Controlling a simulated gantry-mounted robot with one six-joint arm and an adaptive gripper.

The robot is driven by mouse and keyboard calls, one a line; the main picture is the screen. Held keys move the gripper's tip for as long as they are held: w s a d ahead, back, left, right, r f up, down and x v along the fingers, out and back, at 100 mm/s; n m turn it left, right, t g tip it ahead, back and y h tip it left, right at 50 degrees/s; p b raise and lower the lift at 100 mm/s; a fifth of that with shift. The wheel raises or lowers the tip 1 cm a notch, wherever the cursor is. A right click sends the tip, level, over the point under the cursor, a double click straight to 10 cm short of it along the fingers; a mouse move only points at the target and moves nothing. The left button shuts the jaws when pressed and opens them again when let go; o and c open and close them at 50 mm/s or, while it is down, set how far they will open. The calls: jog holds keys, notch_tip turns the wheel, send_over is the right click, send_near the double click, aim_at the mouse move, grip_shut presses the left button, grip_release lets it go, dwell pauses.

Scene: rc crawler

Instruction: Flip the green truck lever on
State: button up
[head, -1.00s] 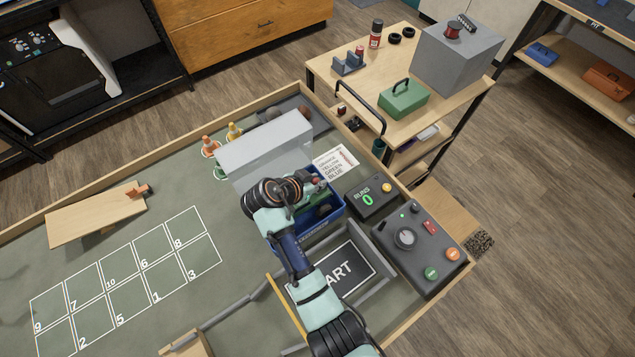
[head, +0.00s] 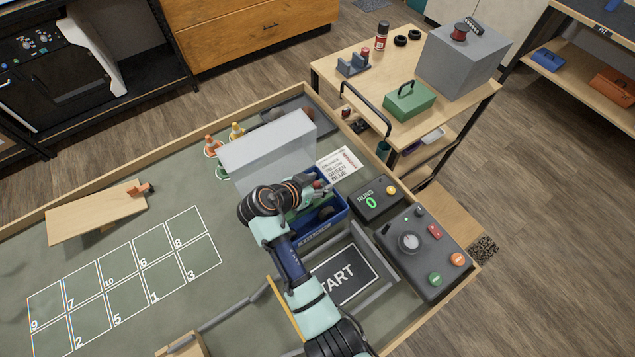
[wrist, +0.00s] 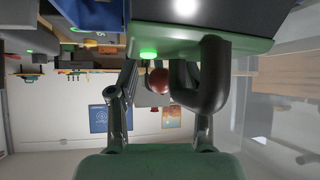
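In the wrist view, a dark green body (wrist: 185,40), apparently the green truck, fills the top edge, with a glowing green light (wrist: 148,54) on it. A red ball-shaped knob (wrist: 158,80), which looks like the lever's end, shows between my fingers. A thick dark grey loop (wrist: 214,75) covers part of the right finger. My gripper (wrist: 160,72) has its fingers apart around the knob; I cannot tell whether either touches it. In the head view my gripper (head: 318,186) is over the blue bin (head: 325,229), and my wrist hides most of what is there.
A grey box-shaped block (head: 265,150) stands just behind my wrist. A control console (head: 420,255) with knob and buttons and a RUNS counter (head: 375,197) are to the right. A START pad (head: 345,277) lies in front. The numbered grid at left is clear.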

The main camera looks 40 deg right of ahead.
jog(key=v, duration=1.2)
